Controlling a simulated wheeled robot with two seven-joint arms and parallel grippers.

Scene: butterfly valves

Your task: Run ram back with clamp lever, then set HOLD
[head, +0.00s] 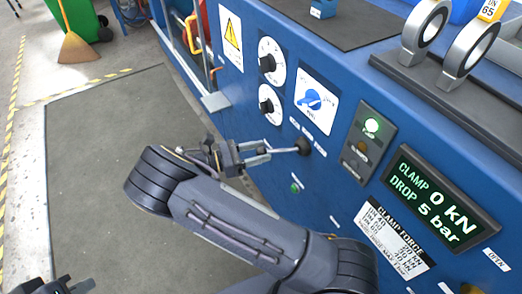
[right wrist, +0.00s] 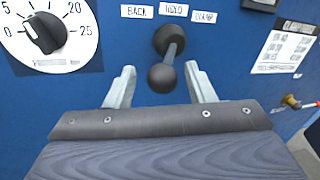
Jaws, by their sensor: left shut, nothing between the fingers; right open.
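The clamp lever (head: 304,146) is a black ball-ended lever on the blue panel. In the right wrist view the lever (right wrist: 162,76) stands below the BACK, HOLD and CLAMP labels, its knob close to the middle. My right gripper (head: 270,150) is open in front of it. In the right wrist view its fingertips (right wrist: 160,72) stand on either side of the knob, with gaps visible on both sides. The display (head: 440,203) reads CLAMP 0 kN, DROP 5 bar. My left gripper (head: 82,286) is shut and empty at the bottom left, partly out of frame. The ram is not identifiable.
Two dials (head: 271,62) and a blue knob (head: 312,100) sit above the lever. A lamp box (head: 368,142) with a lit green lamp is to its right. Metal rings (head: 425,30) stand on the bench top. The grey floor mat (head: 90,170) at left is clear.

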